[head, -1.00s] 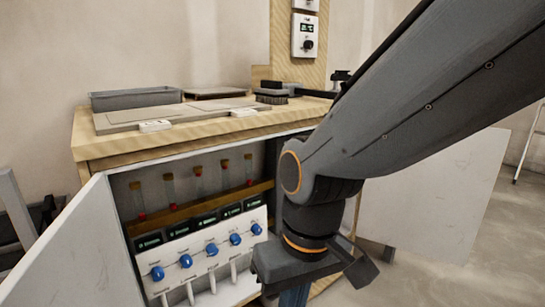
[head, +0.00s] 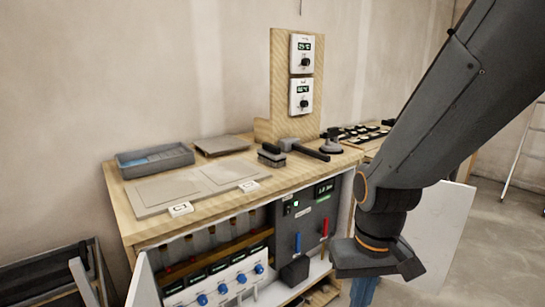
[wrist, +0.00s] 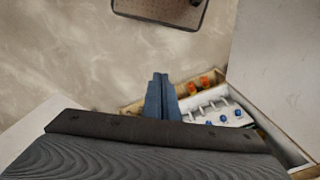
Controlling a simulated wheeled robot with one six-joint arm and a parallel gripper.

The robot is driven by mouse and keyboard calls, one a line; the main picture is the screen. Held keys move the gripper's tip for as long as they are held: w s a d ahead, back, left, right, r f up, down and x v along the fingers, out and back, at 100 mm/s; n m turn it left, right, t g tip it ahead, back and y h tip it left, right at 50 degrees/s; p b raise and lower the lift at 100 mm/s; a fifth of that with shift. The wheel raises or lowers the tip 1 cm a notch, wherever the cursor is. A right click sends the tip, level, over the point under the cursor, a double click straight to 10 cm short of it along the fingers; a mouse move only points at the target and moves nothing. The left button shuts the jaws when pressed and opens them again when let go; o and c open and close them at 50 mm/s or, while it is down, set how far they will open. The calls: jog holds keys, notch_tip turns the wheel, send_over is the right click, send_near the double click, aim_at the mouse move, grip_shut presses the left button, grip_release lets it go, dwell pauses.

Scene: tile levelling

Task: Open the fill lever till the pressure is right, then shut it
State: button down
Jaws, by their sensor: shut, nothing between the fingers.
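A dark grey panel (head: 288,222) stands inside the open cabinet, in the head view. It carries a blue lever (head: 298,243) at its left and a red lever (head: 325,227) at its right. Their labels are too small to read, so I cannot tell which is the fill lever. A lit green display (head: 324,190) is at the panel's upper right; its value is unclear. My gripper (head: 363,292) points down to the right of the cabinet opening, apart from both levers. Its blue fingers show together, shut and empty, in the wrist view (wrist: 160,95).
A white board with several blue knobs (head: 202,299) sits left of the panel, below capped tubes. Open cabinet doors (head: 437,238) flank the opening. The wooden worktop (head: 232,195) bears a grey tray (head: 155,160), tiles and tools.

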jog(key=shift+m, duration=0.4)
jog(key=d+r+p, duration=0.1)
jog(key=s+d+r+p, duration=0.1)
jog(key=d+r+p, duration=0.1)
jog(key=shift+r, duration=0.3)
